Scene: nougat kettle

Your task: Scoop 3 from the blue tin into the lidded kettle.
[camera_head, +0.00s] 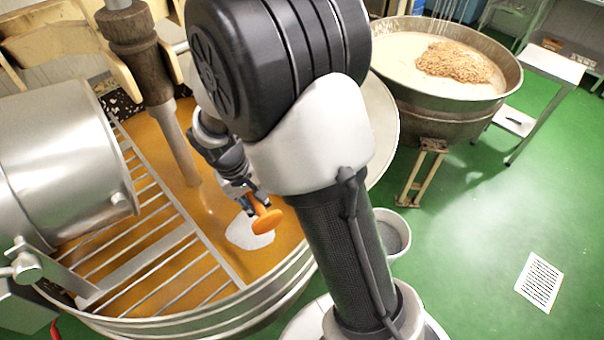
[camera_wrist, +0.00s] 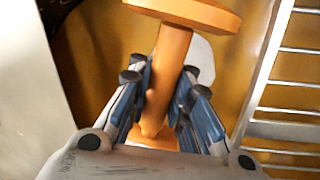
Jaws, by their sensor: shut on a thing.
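My gripper (camera_head: 240,188) is shut on the handle of an orange scoop (camera_head: 267,221); in the wrist view, my gripper's fingers (camera_wrist: 160,98) press on both sides of the scoop's handle (camera_wrist: 170,65). The scoop's broad end is over the kettle's opening; whether it holds anything cannot be told. The kettle (camera_head: 215,318) is a large steel vessel with amber contents. A white patch (camera_head: 245,236) lies on the contents below the scoop, also showing in the wrist view (camera_wrist: 203,62). A barred grid (camera_head: 150,262) covers the kettle's left part. I see no clearly blue tin.
A wooden-collared stirring shaft (camera_head: 178,140) stands in the kettle behind my gripper. A steel cylinder (camera_head: 65,160) is at left. A pale bucket (camera_head: 392,236) stands right of my arm. Another pan (camera_head: 440,95) stands at the back right. Green floor at right is mostly clear.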

